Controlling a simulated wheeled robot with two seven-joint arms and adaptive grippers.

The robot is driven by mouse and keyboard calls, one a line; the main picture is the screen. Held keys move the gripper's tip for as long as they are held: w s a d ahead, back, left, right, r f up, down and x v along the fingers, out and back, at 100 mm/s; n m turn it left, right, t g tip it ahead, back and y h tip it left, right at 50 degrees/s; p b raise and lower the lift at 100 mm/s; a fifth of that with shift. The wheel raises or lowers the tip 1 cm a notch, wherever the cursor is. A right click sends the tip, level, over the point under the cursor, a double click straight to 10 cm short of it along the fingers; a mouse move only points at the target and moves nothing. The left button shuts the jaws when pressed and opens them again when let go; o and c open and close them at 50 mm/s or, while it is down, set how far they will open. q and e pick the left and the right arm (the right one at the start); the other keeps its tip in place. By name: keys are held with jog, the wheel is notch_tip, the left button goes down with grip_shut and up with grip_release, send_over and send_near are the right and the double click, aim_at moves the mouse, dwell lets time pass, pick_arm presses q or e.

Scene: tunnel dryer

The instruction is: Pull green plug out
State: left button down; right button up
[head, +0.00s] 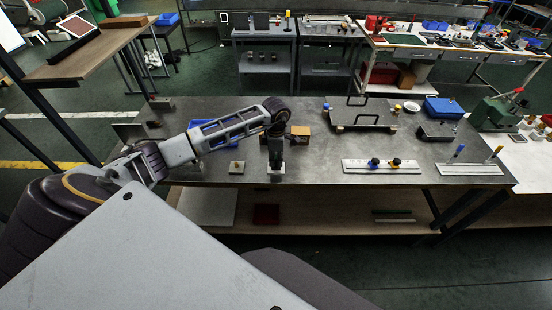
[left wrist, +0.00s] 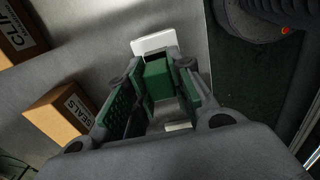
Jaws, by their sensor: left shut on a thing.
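The green plug (left wrist: 158,80) shows as a green block between the fingers of my left gripper (left wrist: 160,90) in the left wrist view. The gripper is shut on it. A white base (left wrist: 154,43) lies just beyond the plug, and I cannot tell whether the plug is still seated in it. In the head view my left gripper (head: 276,160) points down over the table, above a small pale base (head: 276,179) near the front edge. The plug is hidden there by the gripper. My right gripper is not in view.
A cardboard box marked SEALS (left wrist: 60,113) stands beside the gripper. A blue tray (head: 205,131) lies behind my left arm. A small plate with a brown knob (head: 236,168) is to the left. A white rail with blue and yellow knobs (head: 350,166) is to the right.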

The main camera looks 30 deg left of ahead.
aim_at(276, 157)
pick_arm(q)
jog(key=shift+r+p, duration=0.45)
jog(key=shift+r, duration=0.6)
dwell(0.5)
jog(key=shift+r+p, duration=1)
jog(key=shift+r, duration=1.1)
jog(key=shift+w, duration=0.1)
